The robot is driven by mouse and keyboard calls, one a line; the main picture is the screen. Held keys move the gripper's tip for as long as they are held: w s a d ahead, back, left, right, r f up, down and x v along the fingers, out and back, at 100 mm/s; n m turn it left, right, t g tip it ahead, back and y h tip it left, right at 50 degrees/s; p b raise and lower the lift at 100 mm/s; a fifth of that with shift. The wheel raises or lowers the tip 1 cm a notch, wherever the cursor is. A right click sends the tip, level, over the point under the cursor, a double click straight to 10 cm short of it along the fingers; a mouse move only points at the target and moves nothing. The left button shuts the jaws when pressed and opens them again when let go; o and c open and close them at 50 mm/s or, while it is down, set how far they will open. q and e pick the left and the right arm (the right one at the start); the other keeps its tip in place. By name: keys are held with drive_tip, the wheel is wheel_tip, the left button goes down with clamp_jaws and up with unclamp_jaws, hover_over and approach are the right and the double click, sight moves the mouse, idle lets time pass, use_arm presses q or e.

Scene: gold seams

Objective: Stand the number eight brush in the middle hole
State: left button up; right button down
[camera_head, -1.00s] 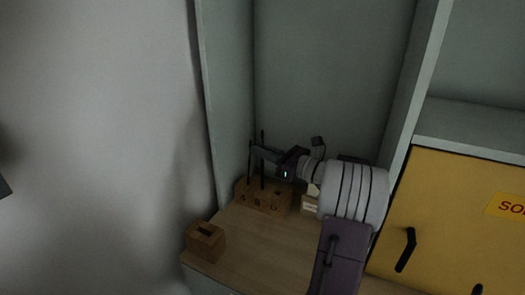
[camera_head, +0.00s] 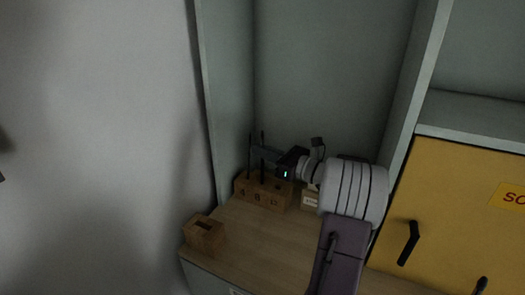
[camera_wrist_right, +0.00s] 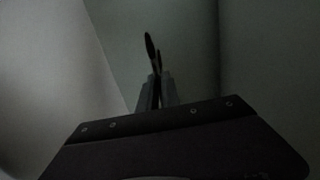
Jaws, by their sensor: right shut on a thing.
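A wooden block (camera_head: 262,192) with a row of holes and dark numbers on its front stands at the back left of the wooden surface. Two thin dark brushes stand upright at it. One brush (camera_head: 250,165) is at the left hole and the other (camera_head: 262,168) is at the middle hole. My right gripper (camera_head: 257,151) is shut on the brush at the middle. Its lower end meets the block's top, but I cannot tell how deep it sits. My left gripper is not recognisable.
A smaller wooden block (camera_head: 204,233) with a slot stands at the surface's front left. A small labelled box (camera_head: 311,198) is right of the holed block, under my right wrist. Cabinet walls close in the left and back. A yellow door (camera_head: 455,215) is at the right.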

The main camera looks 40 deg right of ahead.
drive_tip(key=shift+f+b, duration=0.4)
drive_tip(key=shift+f, duration=0.5)
drive_tip(key=shift+f, duration=0.25)
drive_tip(key=c, duration=1.5)
unclamp_jaws()
